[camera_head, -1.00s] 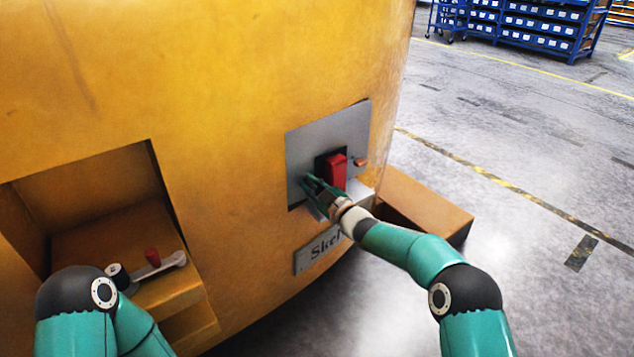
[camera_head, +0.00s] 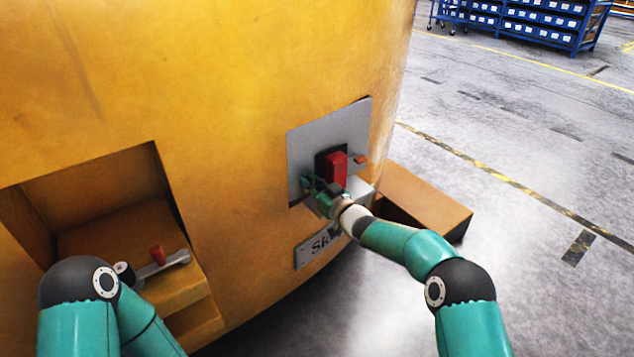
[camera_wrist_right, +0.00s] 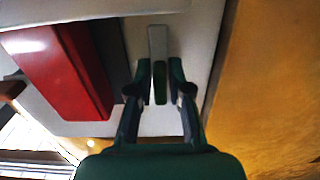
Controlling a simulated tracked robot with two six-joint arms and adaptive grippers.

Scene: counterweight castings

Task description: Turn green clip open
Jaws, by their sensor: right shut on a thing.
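The green clip (camera_wrist_right: 160,82) shows in the right wrist view as a narrow green piece on a pale grey strip. My right gripper (camera_wrist_right: 160,66) has its two fingers on either side of it, shut on it. In the head view my right gripper (camera_head: 318,190) is at the lower left of the grey panel (camera_head: 304,142) on the yellow casting, and it hides the clip there. My left arm comes in at the lower left; its gripper is not in view.
A red block-shaped handle (camera_head: 335,168) stands just right of my right gripper on the panel. An orange-brown box (camera_head: 425,199) juts out at the right, with open floor beyond.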

